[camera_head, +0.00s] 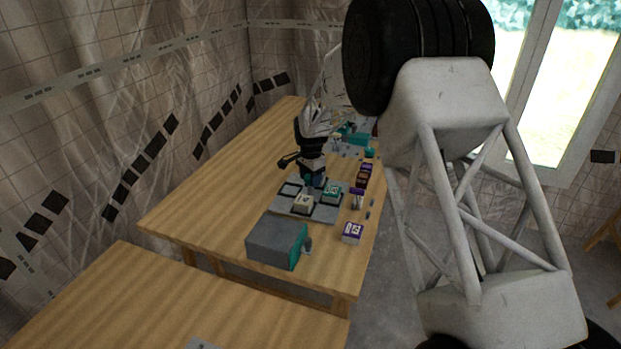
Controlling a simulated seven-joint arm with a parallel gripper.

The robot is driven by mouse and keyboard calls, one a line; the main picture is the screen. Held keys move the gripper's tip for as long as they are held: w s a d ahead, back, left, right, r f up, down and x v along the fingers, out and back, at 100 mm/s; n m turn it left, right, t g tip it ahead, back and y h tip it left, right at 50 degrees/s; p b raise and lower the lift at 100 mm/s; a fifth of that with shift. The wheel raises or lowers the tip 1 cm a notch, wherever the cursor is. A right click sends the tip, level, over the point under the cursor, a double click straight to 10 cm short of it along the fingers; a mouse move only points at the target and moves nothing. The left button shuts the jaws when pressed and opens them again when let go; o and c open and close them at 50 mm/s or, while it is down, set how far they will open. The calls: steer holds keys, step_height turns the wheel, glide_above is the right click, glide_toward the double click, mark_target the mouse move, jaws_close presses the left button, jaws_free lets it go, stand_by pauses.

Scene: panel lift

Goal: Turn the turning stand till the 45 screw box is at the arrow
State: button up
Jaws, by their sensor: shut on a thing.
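The turning stand (287,212) is a grey square plate on the wooden table. A cream box (304,201) sits at its front and a teal box (332,191) at its right; an empty-looking square place shows at its left. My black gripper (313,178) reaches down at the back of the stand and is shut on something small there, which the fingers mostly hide. The box labels are too small to read surely, so I cannot tell which is the 45 screw box. I cannot make out the arrow.
A purple and white box (352,233) stands near the table's right edge. A grey block with a teal end (276,240) stands in front of the stand. Several small dark boxes (362,178) line the right edge. The table's (215,205) left side is clear.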

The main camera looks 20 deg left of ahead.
steer(key=shift+w+r, duration=0.1)
steer(key=shift+r, duration=0.05)
steer(key=o, duration=1.3)
steer(key=shift+r, duration=3.85)
